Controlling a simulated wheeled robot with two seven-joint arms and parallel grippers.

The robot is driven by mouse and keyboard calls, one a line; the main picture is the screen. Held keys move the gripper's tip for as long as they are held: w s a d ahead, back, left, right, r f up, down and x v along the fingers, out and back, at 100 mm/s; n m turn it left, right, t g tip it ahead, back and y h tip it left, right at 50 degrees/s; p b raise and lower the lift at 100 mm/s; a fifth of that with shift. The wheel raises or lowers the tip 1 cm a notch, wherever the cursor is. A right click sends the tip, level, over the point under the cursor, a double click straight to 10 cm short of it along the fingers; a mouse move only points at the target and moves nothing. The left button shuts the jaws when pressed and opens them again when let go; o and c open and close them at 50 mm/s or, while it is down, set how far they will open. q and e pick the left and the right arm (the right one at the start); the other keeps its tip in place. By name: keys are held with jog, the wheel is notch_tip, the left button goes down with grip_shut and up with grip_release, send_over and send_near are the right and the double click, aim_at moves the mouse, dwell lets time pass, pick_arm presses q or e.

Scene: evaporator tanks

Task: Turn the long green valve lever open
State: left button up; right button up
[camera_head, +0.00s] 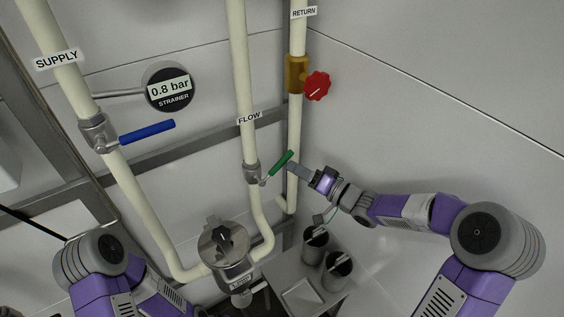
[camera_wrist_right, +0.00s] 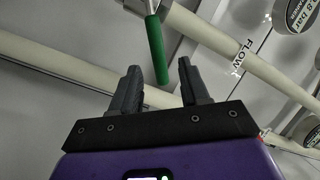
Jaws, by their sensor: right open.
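The green valve lever (camera_head: 280,163) sits on a grey valve on the cream pipe labelled FLOW and slants up to the right in the head view. In the right wrist view the green lever (camera_wrist_right: 156,48) points toward my gripper, its free end just beyond and roughly between the fingertips. My right gripper (camera_head: 296,167) is just right of the lever's free end. Its two dark fingers are apart in the right wrist view (camera_wrist_right: 160,78), with nothing visibly held between them. My left gripper is not in view; only the left arm shows at the lower left.
A blue lever (camera_head: 147,132) is on the SUPPLY pipe, and a red knob (camera_head: 317,86) is on the RETURN pipe. A pressure gauge (camera_head: 170,87) reads 0.8 bar. The RETURN pipe runs close by my right gripper.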

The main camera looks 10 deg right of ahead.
aim_at(282, 162)
jog(key=b+x, duration=0.1)
jog(key=x, duration=0.5)
jog(key=shift+w+a+f, duration=0.1)
jog(key=shift+c, duration=0.3)
grip_shut()
